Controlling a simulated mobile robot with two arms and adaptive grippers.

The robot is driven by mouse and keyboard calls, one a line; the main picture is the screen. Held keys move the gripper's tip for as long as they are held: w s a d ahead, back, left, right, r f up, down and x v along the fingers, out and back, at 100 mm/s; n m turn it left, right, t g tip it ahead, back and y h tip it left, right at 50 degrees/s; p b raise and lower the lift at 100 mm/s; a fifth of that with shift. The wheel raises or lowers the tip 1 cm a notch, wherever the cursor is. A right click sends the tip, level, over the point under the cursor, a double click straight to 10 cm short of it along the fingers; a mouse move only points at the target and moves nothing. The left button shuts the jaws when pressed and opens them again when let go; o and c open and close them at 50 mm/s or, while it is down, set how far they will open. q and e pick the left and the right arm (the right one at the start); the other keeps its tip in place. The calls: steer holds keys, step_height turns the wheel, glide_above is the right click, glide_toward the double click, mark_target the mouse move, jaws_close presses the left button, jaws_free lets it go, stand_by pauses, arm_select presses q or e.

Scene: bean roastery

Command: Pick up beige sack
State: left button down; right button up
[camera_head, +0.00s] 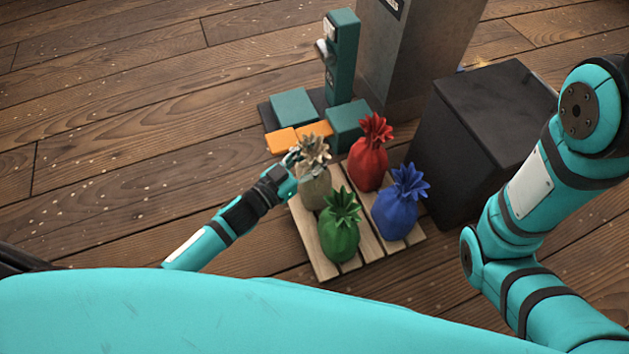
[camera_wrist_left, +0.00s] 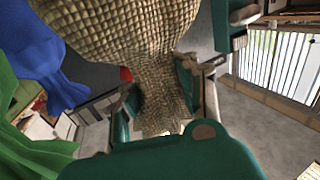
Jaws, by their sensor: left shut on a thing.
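The beige sack (camera_head: 315,187) stands at the back left of a wooden pallet (camera_head: 322,263) in the head view. Its gathered neck is between the fingers of my left gripper (camera_head: 293,160), which is shut on it. In the left wrist view the woven beige sack (camera_wrist_left: 125,28) fills the upper middle, and its neck runs down between the fingers of my left gripper (camera_wrist_left: 160,105). I cannot tell whether the sack's base touches the pallet. My right arm shows at the right of the head view, but its gripper is out of view.
A green sack (camera_head: 339,232), a blue sack (camera_head: 397,207) and a red sack (camera_head: 368,166) stand close by on the pallet. A black box (camera_head: 475,140) is to the right. Behind is a teal machine (camera_head: 340,60) with an orange part (camera_head: 282,141). Wooden floor is clear at left.

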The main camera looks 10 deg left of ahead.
arm_select(q)
steer(key=shift+r, duration=0.2)
steer(key=shift+r, duration=0.1)
